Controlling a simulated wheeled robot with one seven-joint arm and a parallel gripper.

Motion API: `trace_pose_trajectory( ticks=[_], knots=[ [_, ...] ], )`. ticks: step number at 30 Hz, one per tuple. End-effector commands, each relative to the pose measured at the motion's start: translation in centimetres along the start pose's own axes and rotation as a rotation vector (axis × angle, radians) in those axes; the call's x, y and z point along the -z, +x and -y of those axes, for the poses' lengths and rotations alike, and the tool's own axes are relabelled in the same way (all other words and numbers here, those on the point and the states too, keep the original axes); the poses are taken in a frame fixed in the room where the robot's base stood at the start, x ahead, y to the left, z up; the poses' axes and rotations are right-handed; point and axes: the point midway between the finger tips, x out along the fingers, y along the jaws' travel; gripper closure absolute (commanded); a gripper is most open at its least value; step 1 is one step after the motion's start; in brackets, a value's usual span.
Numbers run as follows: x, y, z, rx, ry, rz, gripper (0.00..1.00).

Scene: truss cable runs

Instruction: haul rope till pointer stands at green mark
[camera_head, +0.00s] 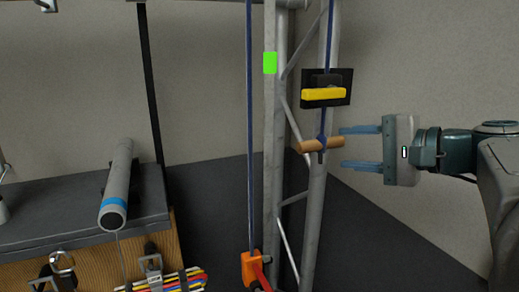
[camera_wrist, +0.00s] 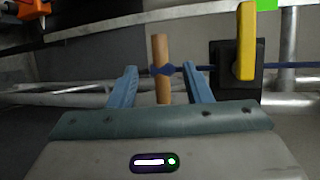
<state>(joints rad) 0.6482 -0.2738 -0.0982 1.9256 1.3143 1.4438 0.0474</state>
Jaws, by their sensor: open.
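The blue rope (camera_head: 249,130) runs down on the left to an orange block with a red part (camera_head: 252,268), low in the head view. I cannot make out for sure which part is the pointer. The green mark (camera_head: 270,62) is high on the pale upright. The rope's other run (camera_head: 329,48) passes a black plate with a yellow lever (camera_head: 323,94) to a wooden handle (camera_head: 321,145), which hangs crosswise below. My gripper (camera_head: 342,147) is open, right of the handle, fingers above and below its near end. In the wrist view the handle (camera_wrist: 162,48) stands between the fingertips.
Grey truss tubes (camera_head: 309,235) stand close behind the handle. A bench at left carries a grey cylinder with a blue band (camera_head: 116,185). Coloured cables (camera_head: 180,281) hang at its front. The space right of the truss is free apart from my arm.

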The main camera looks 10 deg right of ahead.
Motion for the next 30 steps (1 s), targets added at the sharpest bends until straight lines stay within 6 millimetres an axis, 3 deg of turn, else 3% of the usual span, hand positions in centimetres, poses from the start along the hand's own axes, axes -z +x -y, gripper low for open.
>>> trace_pose_trajectory(
  ticks=[15,21,30],
  knots=[
    [0.0,10.2,0.0,-0.003,0.003,0.000,0.55],
    [0.0,12.1,-0.1,-0.004,0.001,0.000,0.55],
    [0.0,12.5,-0.1,-0.003,0.001,-0.001,0.55]
  ],
)
